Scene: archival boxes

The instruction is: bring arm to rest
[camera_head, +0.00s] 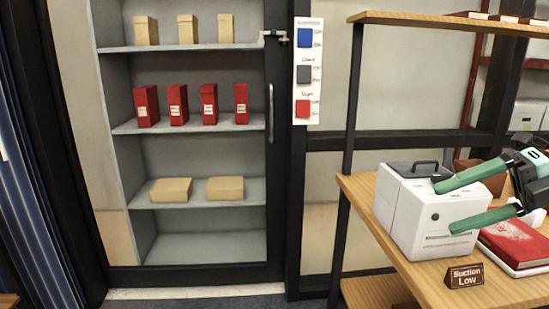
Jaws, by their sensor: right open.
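My right gripper (462,202) comes in from the right edge, with two long green fingers spread wide apart. It is open, with nothing between the fingertips. The fingers pass in front of a white box-shaped device (404,215) with a dark handle on top, standing on a wooden shelf. I cannot tell whether the fingers touch it. My left gripper is not in view.
The wooden shelf unit (370,205) also bears a red book (515,243) and a "Suction Low" sign (465,276). A grey cabinet (200,150) holds several red archival boxes (178,104) and tan boxes (225,188). Floor space shows in front of the cabinet.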

